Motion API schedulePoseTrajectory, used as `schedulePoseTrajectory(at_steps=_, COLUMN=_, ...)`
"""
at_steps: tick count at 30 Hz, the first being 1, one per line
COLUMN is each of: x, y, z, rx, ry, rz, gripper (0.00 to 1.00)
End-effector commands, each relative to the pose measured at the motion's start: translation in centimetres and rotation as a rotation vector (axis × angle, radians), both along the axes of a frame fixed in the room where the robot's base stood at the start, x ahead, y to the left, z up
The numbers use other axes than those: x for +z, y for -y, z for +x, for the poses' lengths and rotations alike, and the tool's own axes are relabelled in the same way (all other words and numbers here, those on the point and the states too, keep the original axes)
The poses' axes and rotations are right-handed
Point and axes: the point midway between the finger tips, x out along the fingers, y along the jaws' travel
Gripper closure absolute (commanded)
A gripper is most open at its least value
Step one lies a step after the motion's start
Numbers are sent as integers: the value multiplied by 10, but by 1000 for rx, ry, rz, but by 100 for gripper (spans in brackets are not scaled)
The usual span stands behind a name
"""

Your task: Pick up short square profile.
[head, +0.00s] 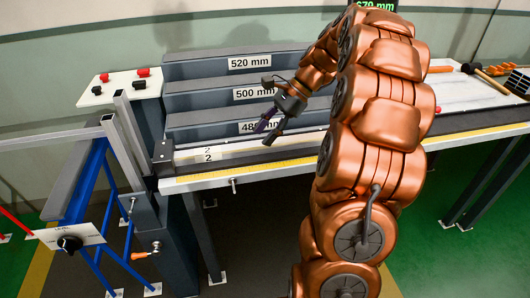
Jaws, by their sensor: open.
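My copper-coloured arm reaches up from the lower right. My gripper (268,131) is open and empty, with its dark fingers pointing down-left. It appears above the right part of a pale, narrow bar (240,149) on the bench, in front of the lowest grey step. A white tag with a "2" on it stands at the bar's left end. I cannot tell for sure whether this bar is the short square profile. Three stepped grey blocks (225,70) behind carry labels 520 mm, 500 mm and a partly hidden 48-something.
The bench front has a yellow measuring strip (248,172). A panel with red and black buttons (122,85) stands at the left, above a blue-framed stand (85,185) and a knob panel (70,238). A hammer (488,78) and other tools lie at the right.

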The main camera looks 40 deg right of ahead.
Motion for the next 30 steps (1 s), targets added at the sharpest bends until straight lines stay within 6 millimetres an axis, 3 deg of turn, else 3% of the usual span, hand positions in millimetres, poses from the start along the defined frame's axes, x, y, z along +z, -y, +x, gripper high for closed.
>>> schedulePoseTrajectory(at_steps=1, x=-10, y=19, z=4, rx=-56, ry=-11, rz=21, gripper=56)
schedulePoseTrajectory(at_steps=3, x=-14, y=39, z=8, rx=-125, ry=-23, rz=49, gripper=56)
schedulePoseTrajectory(at_steps=10, x=-22, y=75, z=12, rx=-240, ry=-46, rz=102, gripper=56)
schedulePoseTrajectory(at_steps=30, x=-51, y=43, z=25, rx=-247, ry=-52, rz=110, gripper=56)
